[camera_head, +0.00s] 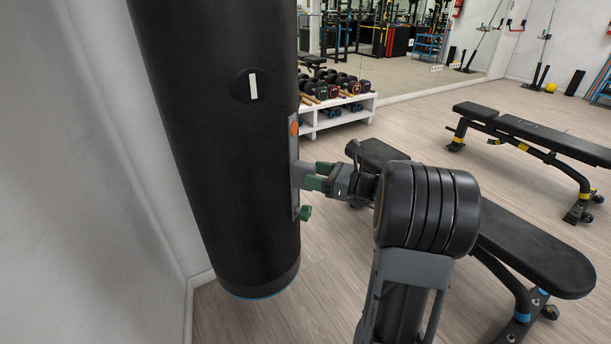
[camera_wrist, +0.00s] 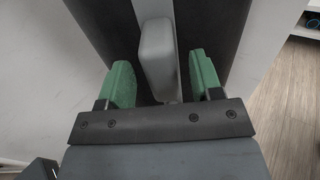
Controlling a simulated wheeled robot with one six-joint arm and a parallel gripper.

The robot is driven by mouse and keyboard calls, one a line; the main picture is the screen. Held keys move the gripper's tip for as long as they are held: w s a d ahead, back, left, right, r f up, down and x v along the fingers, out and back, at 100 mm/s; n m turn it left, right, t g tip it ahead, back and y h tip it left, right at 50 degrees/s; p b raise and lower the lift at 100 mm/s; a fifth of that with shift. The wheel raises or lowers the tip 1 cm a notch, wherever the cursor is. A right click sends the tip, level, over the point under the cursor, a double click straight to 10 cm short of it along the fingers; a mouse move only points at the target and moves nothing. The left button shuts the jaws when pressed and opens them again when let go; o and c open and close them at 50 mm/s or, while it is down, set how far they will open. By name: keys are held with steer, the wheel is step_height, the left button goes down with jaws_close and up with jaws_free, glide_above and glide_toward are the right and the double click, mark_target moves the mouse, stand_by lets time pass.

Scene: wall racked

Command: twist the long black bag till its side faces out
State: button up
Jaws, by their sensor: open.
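The long black bag (camera_head: 215,150) hangs upright at left in the head view, close to the wall. A round black disc with an upright white bar (camera_head: 252,86) is on the side facing the camera. A grey plate (camera_head: 294,165) runs down its right side, with an orange knob (camera_head: 294,128) above and a green knob (camera_head: 305,213) below. My gripper (camera_head: 314,176) is at this plate. In the wrist view its green fingers (camera_wrist: 162,82) are open on either side of a grey block-shaped handle (camera_wrist: 157,50), with visible gaps. The bag's far side is hidden.
A white wall (camera_head: 70,180) stands close at left. A black bench (camera_head: 530,250) is behind my arm, and another bench (camera_head: 540,135) stands farther right. A white dumbbell rack (camera_head: 335,115) is behind the bag. Wooden floor lies open between them.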

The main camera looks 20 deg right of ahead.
steer(key=shift+x, duration=1.75)
jaws_close()
